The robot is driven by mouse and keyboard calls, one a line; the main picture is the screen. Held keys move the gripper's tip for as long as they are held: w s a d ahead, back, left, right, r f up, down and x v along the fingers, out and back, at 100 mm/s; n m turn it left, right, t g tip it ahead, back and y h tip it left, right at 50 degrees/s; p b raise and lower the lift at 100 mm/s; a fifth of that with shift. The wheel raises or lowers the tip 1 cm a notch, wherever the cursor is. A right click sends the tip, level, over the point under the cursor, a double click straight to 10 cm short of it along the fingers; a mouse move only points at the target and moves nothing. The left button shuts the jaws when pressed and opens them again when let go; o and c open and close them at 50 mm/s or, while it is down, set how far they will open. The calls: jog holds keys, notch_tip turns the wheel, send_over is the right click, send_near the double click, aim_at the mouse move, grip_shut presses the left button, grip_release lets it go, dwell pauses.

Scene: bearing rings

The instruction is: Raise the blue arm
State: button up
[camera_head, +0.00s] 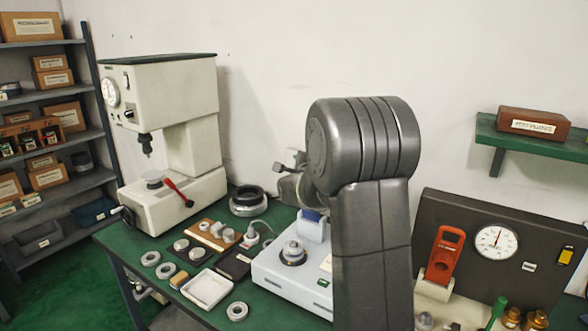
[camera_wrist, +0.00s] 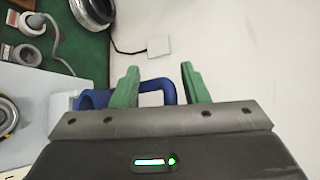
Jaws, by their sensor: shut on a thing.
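The blue arm (camera_wrist: 158,84) shows in the wrist view as a bent bar coming out of a round blue hub (camera_wrist: 92,99) on a pale machine at the left. My gripper (camera_wrist: 160,80) has its two green fingers on either side of the bent bar and is shut on it. The fingers' lower parts are hidden behind my gripper's body. In the head view a small patch of blue (camera_head: 311,215) shows on the white machine (camera_head: 275,276), which bears a grey ring part (camera_head: 293,251). My own grey arm hides most of the grip there.
A cream press with a red lever (camera_head: 178,192) stands left on the green bench. Rings, a white tray (camera_head: 207,288) and a wooden board lie before it. A dark gauge panel (camera_head: 470,250) is at right, and a wall stands close behind.

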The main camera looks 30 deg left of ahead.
jog(key=shift+w+d+f, duration=0.15)
jog(key=shift+w+d, duration=0.1)
jog(key=shift+d, duration=0.15)
jog(key=shift+s+d+f+b, duration=0.1)
jog(key=shift+s+d+b, duration=0.15)
jog(key=shift+s+b, duration=0.1)
jog(key=b+v, duration=0.2)
jog(key=v, duration=1.1)
jog(key=shift+a+r, duration=0.3)
jog(key=shift+r, duration=0.05)
